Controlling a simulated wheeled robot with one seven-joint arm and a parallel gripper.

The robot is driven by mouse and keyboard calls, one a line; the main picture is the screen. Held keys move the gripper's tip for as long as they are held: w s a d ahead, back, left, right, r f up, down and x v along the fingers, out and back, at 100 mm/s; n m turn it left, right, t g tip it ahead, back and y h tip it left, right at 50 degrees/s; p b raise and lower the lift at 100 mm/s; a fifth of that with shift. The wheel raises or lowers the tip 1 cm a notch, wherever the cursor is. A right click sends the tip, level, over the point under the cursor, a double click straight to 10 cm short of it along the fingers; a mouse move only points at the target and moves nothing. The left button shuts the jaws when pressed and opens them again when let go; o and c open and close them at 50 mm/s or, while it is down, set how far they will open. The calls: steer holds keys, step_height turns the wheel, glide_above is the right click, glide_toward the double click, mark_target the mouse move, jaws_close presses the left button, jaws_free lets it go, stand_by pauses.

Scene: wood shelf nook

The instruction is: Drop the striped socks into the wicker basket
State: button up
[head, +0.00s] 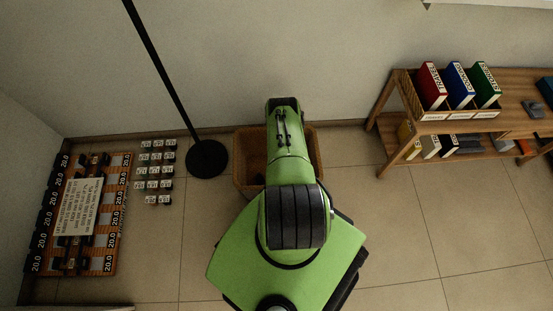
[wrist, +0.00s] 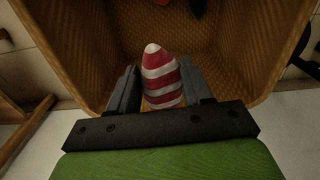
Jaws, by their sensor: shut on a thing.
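The striped socks (wrist: 161,75), a red and white roll with a pale tip, are between the two dark fingers of my gripper (wrist: 160,90) in the wrist view. My gripper is shut on them. The wicker basket (wrist: 85,45) lies beyond and around the socks in that view, and its woven inside walls show. In the head view the wicker basket (head: 246,160) stands on the floor by the wall. My green arm reaches over it and hides its middle. The gripper and socks are hidden by the arm there.
A black lamp stand (head: 207,158) is just left of the basket. Small labelled blocks (head: 155,170) and a weight rack (head: 85,215) are further left. A wooden shelf (head: 400,140) with binders stands at right. Dark and red things (wrist: 196,8) lie in the basket.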

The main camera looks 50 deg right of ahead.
steer(key=o, duration=1.2)
steer(key=shift+r, duration=0.15)
step_height(320, 180, up, 16)
steer(key=p, duration=0.7)
steer(key=shift+f, duration=0.2)
